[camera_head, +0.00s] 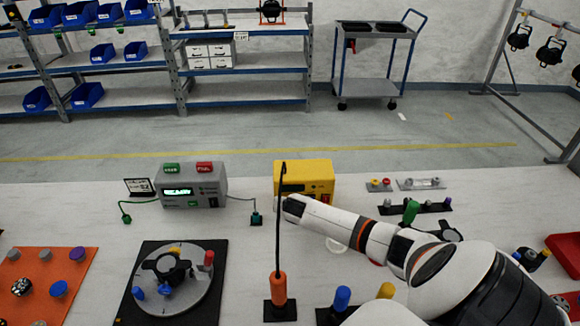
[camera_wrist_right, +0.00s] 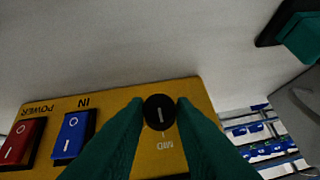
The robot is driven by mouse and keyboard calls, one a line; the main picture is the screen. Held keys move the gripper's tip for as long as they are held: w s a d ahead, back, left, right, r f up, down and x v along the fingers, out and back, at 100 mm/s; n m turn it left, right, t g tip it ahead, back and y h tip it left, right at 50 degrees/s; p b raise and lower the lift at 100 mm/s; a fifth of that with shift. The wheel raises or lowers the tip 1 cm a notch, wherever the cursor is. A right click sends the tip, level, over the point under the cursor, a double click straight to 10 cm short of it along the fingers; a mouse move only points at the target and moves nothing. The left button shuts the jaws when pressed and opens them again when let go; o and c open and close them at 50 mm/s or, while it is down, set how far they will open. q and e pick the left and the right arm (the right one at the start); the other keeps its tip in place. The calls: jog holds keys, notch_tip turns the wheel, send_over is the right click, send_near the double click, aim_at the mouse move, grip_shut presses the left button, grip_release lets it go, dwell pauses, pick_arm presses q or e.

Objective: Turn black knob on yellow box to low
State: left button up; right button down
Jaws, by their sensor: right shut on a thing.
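The yellow box (camera_head: 304,168) stands on the pale table in the middle of the head view, and its face fills the lower part of the wrist view (camera_wrist_right: 190,92). The black knob (camera_wrist_right: 159,112) sits on that face. Its white line is upright in the wrist picture, in line with the MID label (camera_wrist_right: 165,146). My right gripper (camera_wrist_right: 160,105) is shut on the knob, one green finger on each side. In the head view my right arm reaches in from the right, and its fingertips are hidden. My left gripper is not in view.
A red switch (camera_wrist_right: 22,140) and a blue switch (camera_wrist_right: 73,137) sit beside the knob. A thin black stalk on an orange handle (camera_head: 277,289) rises in front of the box. A grey box (camera_head: 208,183) with a green display stands left. A round turntable (camera_head: 193,293) lies front left.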

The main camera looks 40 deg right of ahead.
jog(key=shift+w+a+r+n+g+h+p, duration=0.2)
jog(key=shift+n+g+h+p, duration=0.45)
jog(key=shift+h+p, duration=0.2)
jog(key=shift+w+a+f+n+g+h+p, duration=0.1)
jog(key=shift+n+g+h+p, duration=0.05)
jog(key=shift+n+g+h, duration=0.2)
jog(key=shift+a+f+n+g+h+p, duration=0.1)
jog(key=shift+n+g+h+p, duration=0.1)
jog(key=shift+g+h, duration=0.15)
jog(key=shift+w+a+f+n+g+h+b, duration=0.15)
jog(key=shift+n+g+h+b, duration=0.1)
jog(key=shift+h, duration=0.25)
jog(key=shift+s+d+f+n+g+h+b, duration=0.1)
jog(key=shift+n+g+h, duration=0.15)
jog(key=shift+h, duration=0.2)
jog(key=shift+w+a+f+n+g+h+b, duration=0.1)
jog(key=shift+n+g+h+b, duration=0.3)
jog(key=shift+h+b, duration=0.15)
jog(key=shift+a+n+g+h+b, duration=0.1)
jog(key=shift+n+g+h+b, duration=0.25)
jog(key=shift+h, duration=0.3)
jog(key=c, duration=1.5)
grip_release()
